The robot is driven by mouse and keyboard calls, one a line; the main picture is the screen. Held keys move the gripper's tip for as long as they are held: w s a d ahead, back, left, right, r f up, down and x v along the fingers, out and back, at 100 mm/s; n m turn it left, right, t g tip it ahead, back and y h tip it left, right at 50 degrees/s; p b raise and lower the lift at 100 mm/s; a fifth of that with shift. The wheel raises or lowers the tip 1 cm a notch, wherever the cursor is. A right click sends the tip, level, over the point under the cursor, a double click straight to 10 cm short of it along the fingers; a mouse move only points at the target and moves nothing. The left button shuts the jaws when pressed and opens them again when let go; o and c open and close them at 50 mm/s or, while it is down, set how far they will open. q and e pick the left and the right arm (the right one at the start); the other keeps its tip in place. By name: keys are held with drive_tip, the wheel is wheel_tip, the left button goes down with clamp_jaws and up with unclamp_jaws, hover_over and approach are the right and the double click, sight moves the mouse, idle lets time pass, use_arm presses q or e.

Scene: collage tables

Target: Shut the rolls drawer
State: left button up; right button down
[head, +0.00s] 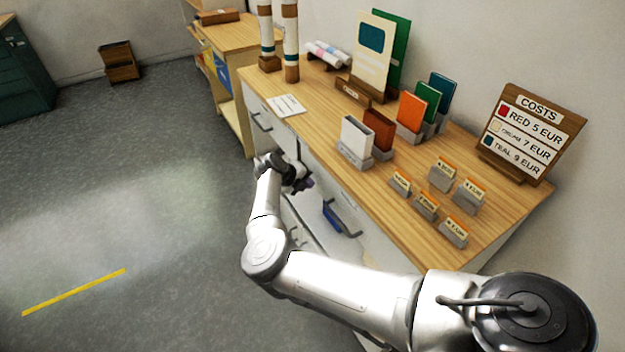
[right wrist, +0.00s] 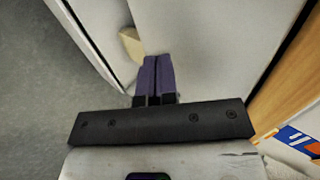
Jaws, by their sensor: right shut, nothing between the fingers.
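A wooden-topped counter (head: 325,120) has white drawer fronts with grey bar handles along its front. One upper front (head: 256,112) is left of my right gripper, and another (head: 345,205) is right of it. I cannot tell which is the rolls drawer; no label is readable. My right gripper (head: 303,182) is low at the counter front, between these fronts, and partly hides the drawer area behind it. In the right wrist view its purple fingers (right wrist: 158,78) are closed together and empty, pointing at a pale panel (right wrist: 200,50). Contact is unclear. My left gripper is out of view.
The counter top holds a price sign (head: 530,135), several card holders, sample boards (head: 372,55) and standing rolls (head: 290,40). A blue object (head: 332,215) shows at the front. Open grey floor (head: 130,200) lies left.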

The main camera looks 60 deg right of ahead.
drive_tip(key=a+f+p+v, duration=0.1)
drive_tip(key=p+v, duration=0.1)
drive_tip(key=v, duration=0.9)
drive_tip(key=shift+w+r, duration=0.15)
drive_tip(key=shift+w, duration=0.25)
drive_tip(key=shift+w+a, duration=0.1)
